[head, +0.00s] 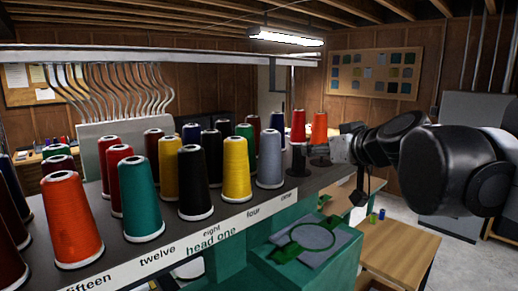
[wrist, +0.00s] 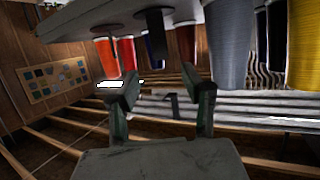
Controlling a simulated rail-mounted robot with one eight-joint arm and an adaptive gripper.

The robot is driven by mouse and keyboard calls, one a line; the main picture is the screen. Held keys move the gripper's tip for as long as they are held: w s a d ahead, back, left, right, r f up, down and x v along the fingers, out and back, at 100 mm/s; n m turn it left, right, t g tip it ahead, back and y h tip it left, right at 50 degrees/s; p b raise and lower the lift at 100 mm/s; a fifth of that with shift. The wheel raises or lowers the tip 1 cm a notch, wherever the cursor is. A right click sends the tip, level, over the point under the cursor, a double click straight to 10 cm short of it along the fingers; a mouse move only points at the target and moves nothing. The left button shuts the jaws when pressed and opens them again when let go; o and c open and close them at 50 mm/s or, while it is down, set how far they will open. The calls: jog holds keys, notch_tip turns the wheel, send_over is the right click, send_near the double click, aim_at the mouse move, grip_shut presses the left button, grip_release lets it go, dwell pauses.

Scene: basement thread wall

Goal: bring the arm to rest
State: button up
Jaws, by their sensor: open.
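My arm comes in from the right in the head view, and my gripper (head: 342,149) is at the right end of the thread shelf, beside the red and orange cones. In the wrist view, which is upside down, the two fingers of my gripper (wrist: 166,92) stand apart with nothing between them. The fingertips are small and hard to make out in the head view. A grey-blue cone (head: 269,159) stands left of my gripper, and it also shows large in the wrist view (wrist: 229,45).
The shelf (head: 130,262) carries several thread cones, including yellow (head: 236,169), black (head: 194,183) and teal (head: 140,199). A red cone (head: 298,126) and an orange cone (head: 319,127) stand close to my gripper. A green hoop (head: 312,236) lies below. A wooden table (head: 398,255) stands lower right.

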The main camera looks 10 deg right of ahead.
jog(key=s+f+g+h+b, duration=0.1)
jog(key=s+f+g+b, duration=0.1)
jog(key=s+f, duration=0.5)
jog(key=s+a+f+m+g+h+b, duration=0.1)
jog(key=s+f, duration=0.6)
jog(key=f, duration=0.8)
jog(key=s+a+f+m+g+h+b, duration=0.1)
jog(key=s+f+g+b, duration=0.3)
jog(key=s+f, duration=0.3)
notch_tip(320, 180, down, 5)
jog(key=shift+s+r+b, duration=0.1)
jog(key=shift+s+b, duration=0.15)
jog(key=shift+b, duration=0.3)
